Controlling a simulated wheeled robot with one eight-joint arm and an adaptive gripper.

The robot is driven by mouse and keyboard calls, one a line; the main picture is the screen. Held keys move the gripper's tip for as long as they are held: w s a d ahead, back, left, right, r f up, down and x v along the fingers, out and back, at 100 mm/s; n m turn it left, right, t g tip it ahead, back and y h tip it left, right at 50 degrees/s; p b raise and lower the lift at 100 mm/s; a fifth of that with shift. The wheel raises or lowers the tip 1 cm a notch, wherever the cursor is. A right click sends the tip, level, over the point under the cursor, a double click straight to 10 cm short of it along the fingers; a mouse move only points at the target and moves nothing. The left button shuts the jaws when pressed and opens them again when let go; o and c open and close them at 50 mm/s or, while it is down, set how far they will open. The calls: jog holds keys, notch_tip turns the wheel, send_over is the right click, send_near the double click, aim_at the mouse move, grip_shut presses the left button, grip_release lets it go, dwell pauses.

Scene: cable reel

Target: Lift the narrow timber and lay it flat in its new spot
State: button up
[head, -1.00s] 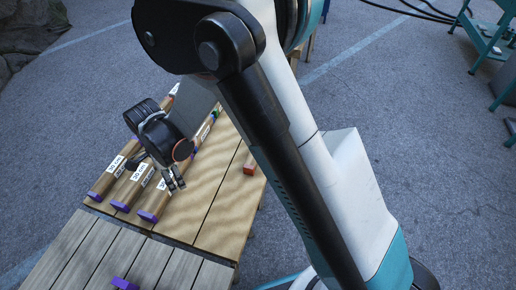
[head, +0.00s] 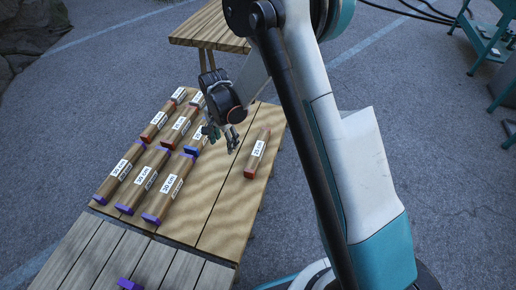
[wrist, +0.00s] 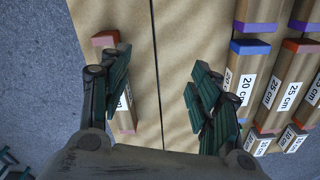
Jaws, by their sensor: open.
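A timber (head: 257,153) with red ends and a white label lies flat and alone on the right of the wooden table (head: 222,212). In the wrist view this timber (wrist: 126,120) is at the left, partly covered by one finger, and looks narrower than the others. My gripper (head: 221,138) is open and empty above the table, between this timber and the grouped timbers. In the wrist view, bare planks show between its spread fingers (wrist: 158,92). I cannot tell its exact height above the table.
A front row of purple-ended timbers (head: 143,181) and a back row of mostly red-ended timbers (head: 157,126) fill the table's left. One blue-ended timber (wrist: 252,80) is labelled 20 cm. A slatted surface (head: 95,255) adjoins in front. Another wooden table (head: 205,28) stands behind.

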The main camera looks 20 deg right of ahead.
aim_at(258, 148)
jog(key=w+d+n+p, duration=0.2)
jog(key=w+d+n, duration=0.1)
jog(key=d, duration=1.1)
jog(key=f+b, duration=0.3)
jog(key=f, duration=0.5)
jog(key=shift+w+f, duration=0.2)
jog(key=shift+s+a+f+b, duration=0.1)
jog(key=shift+f+b, duration=0.45)
jog(key=shift+f, duration=0.35)
jog(key=shift+s+a+f+b, duration=0.15)
jog(key=shift+f+b, duration=0.45)
jog(key=shift+f, duration=0.3)
jog(key=shift+s+a+f+b, duration=0.1)
jog(key=shift+f+b, duration=0.45)
jog(key=shift+f, duration=0.35)
jog(key=shift+r, duration=0.15)
jog(key=c, duration=1.3)
